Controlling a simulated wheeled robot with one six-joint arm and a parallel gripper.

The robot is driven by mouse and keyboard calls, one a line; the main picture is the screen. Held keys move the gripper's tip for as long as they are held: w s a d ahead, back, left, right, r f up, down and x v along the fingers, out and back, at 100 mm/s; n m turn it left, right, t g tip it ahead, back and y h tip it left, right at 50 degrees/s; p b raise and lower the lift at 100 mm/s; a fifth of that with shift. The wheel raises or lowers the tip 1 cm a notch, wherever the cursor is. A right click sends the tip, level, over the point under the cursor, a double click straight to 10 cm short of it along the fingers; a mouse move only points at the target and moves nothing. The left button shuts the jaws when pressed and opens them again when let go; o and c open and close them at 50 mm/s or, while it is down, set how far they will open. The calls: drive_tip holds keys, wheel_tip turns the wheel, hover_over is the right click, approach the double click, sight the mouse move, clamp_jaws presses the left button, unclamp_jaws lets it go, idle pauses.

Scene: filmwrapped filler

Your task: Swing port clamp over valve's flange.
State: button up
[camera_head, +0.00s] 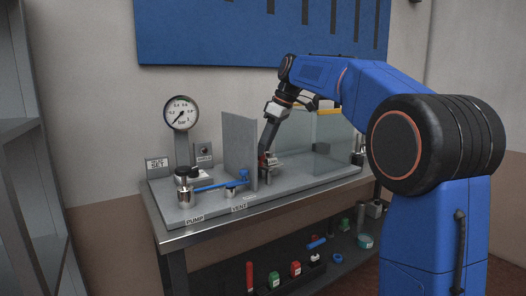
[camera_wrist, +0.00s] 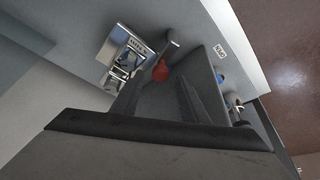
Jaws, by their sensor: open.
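My gripper (camera_head: 265,158) points down beside the grey upright panel (camera_head: 240,146) on the bench top, in the head view. In the wrist view its dark fingers (camera_wrist: 165,92) are apart, with nothing visible held between them. A red rounded part (camera_wrist: 161,70) lies just beyond the fingers, beside a short grey cylinder (camera_wrist: 171,47). A shiny metal fitting (camera_wrist: 127,58) with dark slots stands to the upper left of the red part, apart from the fingers. I cannot tell which of these is the port clamp or the valve's flange; the panel and my arm partly hide this area in the head view.
A pressure gauge (camera_head: 181,112), a metal pump (camera_head: 185,186) and a blue pipe (camera_head: 214,185) stand left of the panel. A clear-walled enclosure (camera_head: 334,131) is to the right. Several coloured items lie on the shelf below. The bench's front edge (camera_head: 270,205) is clear.

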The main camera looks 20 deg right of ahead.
drive_tip(key=shift+x, duration=1.1)
drive_tip(key=c, duration=1)
drive_tip(key=shift+w+d+m+t+h, duration=0.1)
drive_tip(key=shift+d+m+t+h, duration=0.15)
drive_tip(key=shift+m, duration=0.5)
drive_tip(key=shift+d+m+t+h, duration=0.15)
drive_tip(key=shift+m+h, duration=0.1)
drive_tip(key=shift+m, duration=0.5)
drive_tip(key=o, duration=1)
